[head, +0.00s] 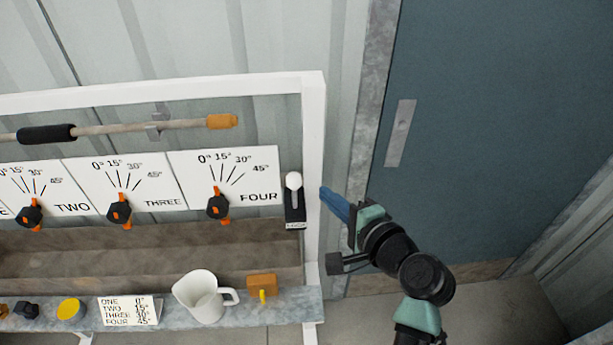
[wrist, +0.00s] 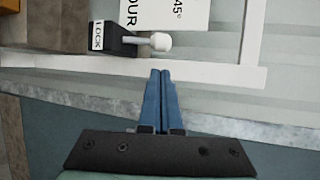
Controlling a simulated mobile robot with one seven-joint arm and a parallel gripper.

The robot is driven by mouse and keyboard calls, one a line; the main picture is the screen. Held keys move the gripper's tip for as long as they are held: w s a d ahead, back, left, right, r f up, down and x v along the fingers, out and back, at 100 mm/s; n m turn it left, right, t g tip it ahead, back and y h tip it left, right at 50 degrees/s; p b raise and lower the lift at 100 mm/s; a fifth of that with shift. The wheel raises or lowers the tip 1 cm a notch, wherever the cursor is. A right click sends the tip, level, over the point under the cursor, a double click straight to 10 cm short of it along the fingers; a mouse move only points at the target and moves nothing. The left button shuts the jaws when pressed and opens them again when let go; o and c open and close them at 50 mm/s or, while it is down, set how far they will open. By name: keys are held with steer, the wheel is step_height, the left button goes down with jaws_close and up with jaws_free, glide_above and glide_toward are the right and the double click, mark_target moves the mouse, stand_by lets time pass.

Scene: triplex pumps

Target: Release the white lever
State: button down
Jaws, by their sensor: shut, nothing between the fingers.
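The white lever (head: 294,181) has a round white knob and sits on a black lock box (head: 295,213) at the right end of the panel, by the white frame post. In the wrist view the white knob (wrist: 160,41) points right from the black box (wrist: 112,40), which bears a LOCK label. My gripper (head: 324,192) has blue fingers, shut together and empty. It is just right of the post in the head view, apart from the lever. In the wrist view the fingertips (wrist: 160,72) point toward the lever from below, with the white post between.
The white frame post (head: 313,130) stands between gripper and lever. Dial panels with black and orange knobs (head: 218,205) are to the left. A shelf below holds a white pitcher (head: 203,297), an orange block (head: 262,285) and a label card (head: 128,311). A blue-grey door (head: 490,130) is at right.

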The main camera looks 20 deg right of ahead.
mark_target(294, 191)
steer(key=p+x, duration=0.1)
steer(key=x, duration=0.7)
steer(key=shift+w+a, duration=0.1)
steer(key=shift+w, duration=0.2)
steer(key=shift+f+b, duration=0.2)
steer(key=shift+b, duration=0.45)
steer(key=shift+s+b, duration=0.1)
steer(key=shift+b, duration=0.2)
